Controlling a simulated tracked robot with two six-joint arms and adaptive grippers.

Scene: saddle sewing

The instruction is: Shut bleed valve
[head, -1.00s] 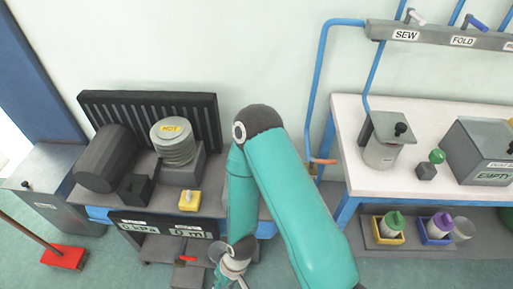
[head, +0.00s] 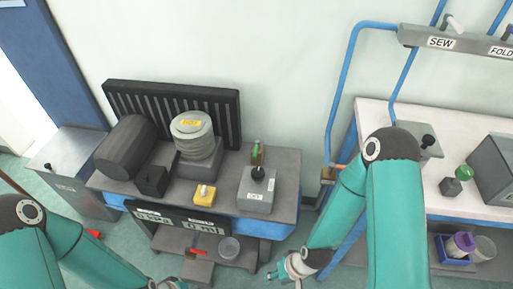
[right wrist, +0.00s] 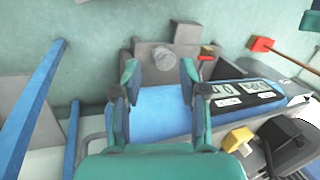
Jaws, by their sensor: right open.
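No valve carries a readable bleed label. A small valve with a red handle (head: 191,251) sits low under the machine bench, beside a grey round cup (head: 229,247). The red handle (right wrist: 207,52) and the cup (right wrist: 162,57) also show in the right wrist view. Another valve with an orange handle (head: 340,167) sits on the blue pipe by the white table. My right gripper (head: 287,269) is open and empty, in front of the bench, right of the cup. In its wrist view, the fingers (right wrist: 160,75) frame the cup's area. My left gripper (head: 168,285) is cut off at the bottom edge.
The bench (head: 225,173) holds a stack marked HOT (head: 195,142), a yellow box (head: 204,195) and a grey box with a black knob (head: 257,190). Its blue front edge (right wrist: 160,112) lies near my right gripper. A white table (head: 465,205) stands at the right.

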